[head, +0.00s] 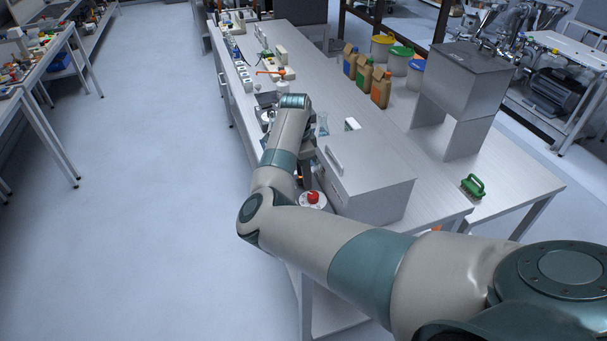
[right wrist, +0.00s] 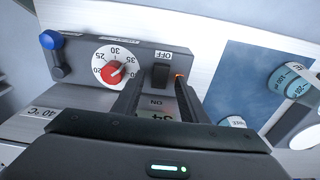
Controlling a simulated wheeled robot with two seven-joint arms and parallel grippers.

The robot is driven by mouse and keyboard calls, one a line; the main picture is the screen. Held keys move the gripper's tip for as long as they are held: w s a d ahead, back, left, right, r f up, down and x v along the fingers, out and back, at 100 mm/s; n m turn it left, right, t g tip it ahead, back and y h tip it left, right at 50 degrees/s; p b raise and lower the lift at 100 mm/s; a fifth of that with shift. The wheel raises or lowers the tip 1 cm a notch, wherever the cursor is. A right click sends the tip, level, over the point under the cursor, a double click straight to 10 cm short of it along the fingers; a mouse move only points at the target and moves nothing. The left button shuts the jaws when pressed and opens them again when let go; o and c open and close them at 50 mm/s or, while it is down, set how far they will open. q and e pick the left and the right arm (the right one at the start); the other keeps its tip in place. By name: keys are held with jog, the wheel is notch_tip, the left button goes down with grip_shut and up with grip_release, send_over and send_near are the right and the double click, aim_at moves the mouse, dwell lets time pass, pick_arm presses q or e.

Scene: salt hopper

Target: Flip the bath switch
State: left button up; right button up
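The bath's grey control panel shows in the right wrist view. Its black rocker switch (right wrist: 161,75) sits between an OFF label above and an ON label below. My right gripper (right wrist: 158,92) is in front of the panel, its two dark fingers apart with nothing between them. The fingertips lie around the lower end of the switch; I cannot tell whether they touch it. A small orange light (right wrist: 179,74) shows beside the switch. In the head view the steel bath (head: 378,178) stands on the bench, and my right arm hides the switch. My left gripper is out of view.
A red dial (right wrist: 113,72) and a blue-knobbed lever (right wrist: 51,40) are left of the switch. A display below is partly covered by my gripper. The floor at left is clear.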

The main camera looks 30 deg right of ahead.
aim_at(298, 181)
jog(key=shift+r, duration=0.45)
notch_tip(298, 181, up, 16)
jog(key=a+b, duration=0.1)
jog(key=b, duration=0.4)
jog(key=shift+w+a+r+b, duration=0.2)
jog(key=shift+a+r+b, duration=0.05)
jog(key=shift+a+b, duration=0.15)
jog(key=shift+s+f, duration=0.1)
jog(key=shift+f, duration=0.05)
